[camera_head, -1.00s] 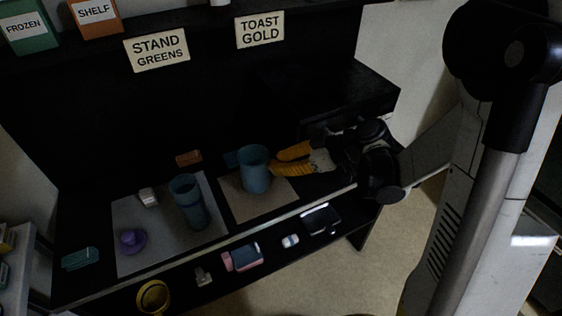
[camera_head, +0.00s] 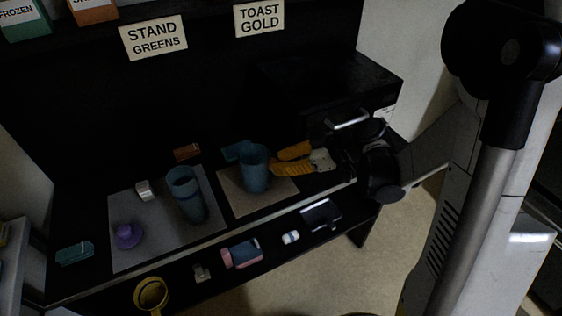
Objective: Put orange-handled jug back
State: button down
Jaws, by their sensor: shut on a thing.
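A blue jug (camera_head: 255,168) stands upright at the tan mat (camera_head: 262,203) on the dark counter, below the TOAST GOLD sign. My gripper (camera_head: 277,163) comes from the right, with its orange-yellow fingers at the jug's right side. It is shut on the jug. I cannot tell a handle apart from the orange fingers. Whether the jug's base touches the mat is unclear. A taller blue tumbler (camera_head: 188,196) stands on the grey mat (camera_head: 150,243) to the left.
A flat blue item (camera_head: 236,150) lies behind the jug, and a brown block (camera_head: 187,152) farther left. The grey mat also holds a purple item (camera_head: 127,235) and a white item (camera_head: 144,190). A yellow mug (camera_head: 151,294) and several small items sit along the front. A drawer handle (camera_head: 350,121) is behind my wrist.

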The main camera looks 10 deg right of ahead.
jog(key=shift+f+b, duration=0.3)
jog(key=shift+f, duration=0.1)
jog(key=c, duration=1.2)
grip_release()
jog(key=shift+d+r, duration=0.1)
jog(key=v, duration=1.2)
